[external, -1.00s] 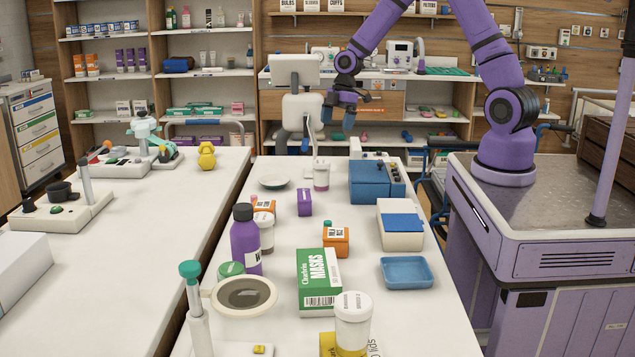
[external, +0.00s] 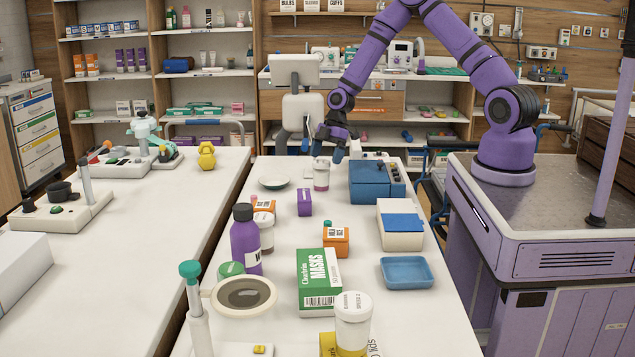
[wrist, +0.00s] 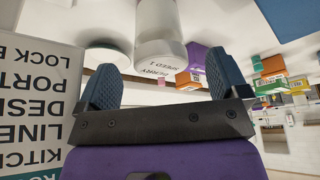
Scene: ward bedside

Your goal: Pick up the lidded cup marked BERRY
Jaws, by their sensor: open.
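The lidded cup (external: 321,178), white with a pinkish band, stands upright towards the far end of the long white table. In the wrist view the cup (wrist: 160,38) appears upside down, and its lettering reads BERRY. My gripper (external: 331,150) is close beside and above it in the external view. In the wrist view my gripper (wrist: 157,78) has its two blue-grey fingers wide apart. The cup appears between and beyond the fingertips, and I cannot tell whether it touches them.
A white dish (external: 274,182) stands left of the cup, a purple box (external: 304,203) in front and a blue box (external: 369,183) to the right. Another lidded white cup (external: 352,325) is at the near end. A lettered white panel (wrist: 40,95) fills the wrist view's left side.

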